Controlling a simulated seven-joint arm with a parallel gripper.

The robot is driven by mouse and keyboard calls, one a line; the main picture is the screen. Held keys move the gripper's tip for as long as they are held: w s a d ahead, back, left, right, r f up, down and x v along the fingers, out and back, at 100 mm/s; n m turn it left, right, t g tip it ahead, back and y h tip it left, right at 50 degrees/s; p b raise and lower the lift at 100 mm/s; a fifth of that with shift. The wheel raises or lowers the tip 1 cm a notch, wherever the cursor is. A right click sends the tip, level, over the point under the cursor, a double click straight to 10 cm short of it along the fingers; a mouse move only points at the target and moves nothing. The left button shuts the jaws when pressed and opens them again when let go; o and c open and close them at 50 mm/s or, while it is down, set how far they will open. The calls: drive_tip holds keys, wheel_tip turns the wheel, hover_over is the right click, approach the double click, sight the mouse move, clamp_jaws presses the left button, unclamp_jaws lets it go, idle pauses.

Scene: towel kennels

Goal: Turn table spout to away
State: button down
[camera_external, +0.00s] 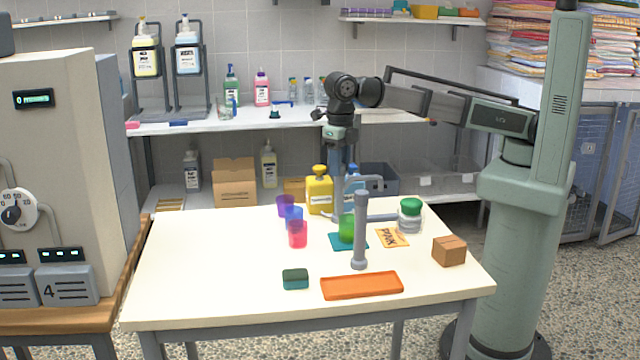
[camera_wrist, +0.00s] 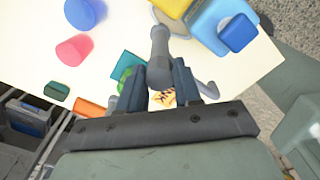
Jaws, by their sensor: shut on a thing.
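In the wrist view, the grey spout (camera_wrist: 159,48) lies between my jaws. My gripper (camera_external: 340,188) points down from above, behind the front post in the external view. In the wrist view, my gripper (camera_wrist: 161,76) is shut on the spout, one finger on each side. A hooked grey end shows to the right of the jaws. The exact contact is partly hidden in the external view.
A green cup (camera_external: 346,229) on a teal mat, a packet (camera_external: 392,237) and a green-lidded jar (camera_external: 410,216) stand close by. A yellow bottle (camera_external: 320,196) is behind, several cups left.

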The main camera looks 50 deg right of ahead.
idle(0.3)
drive_tip(key=c, duration=0.8)
unclamp_jaws()
wheel_tip(320, 180, up, 14)
drive_tip(key=shift+f, duration=0.1)
idle(0.4)
